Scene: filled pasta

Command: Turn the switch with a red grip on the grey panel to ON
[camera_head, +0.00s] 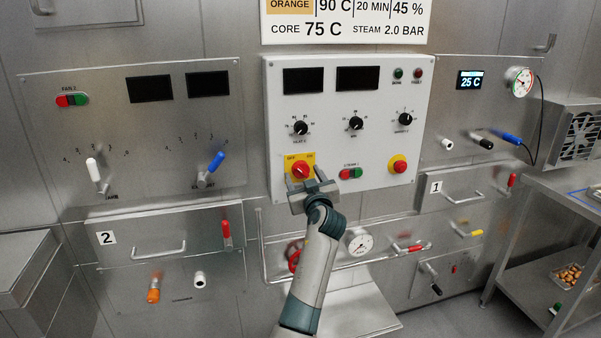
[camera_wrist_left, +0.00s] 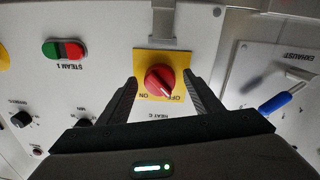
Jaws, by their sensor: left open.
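The switch with a red grip (camera_head: 300,169) sits on a yellow plate (camera_head: 291,158) marked OFF and ON, low on the left of the light grey panel (camera_head: 330,128). In the left wrist view the red grip (camera_wrist_left: 160,81) shows upside down, its white mark pointing toward the OFF word. My left gripper (camera_head: 304,179) is open in front of the switch, with one finger on each side of the grip. In the wrist view a gap shows between each finger and the grip. My right gripper is not in view.
A green and red STEAM 1 button pair (camera_head: 350,173) and a red knob on yellow (camera_head: 398,164) lie right of the switch. Black dials (camera_head: 300,128) are above it. A blue-handled lever (camera_head: 216,161) is on the left panel. A pipe with a gauge (camera_head: 359,241) runs below.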

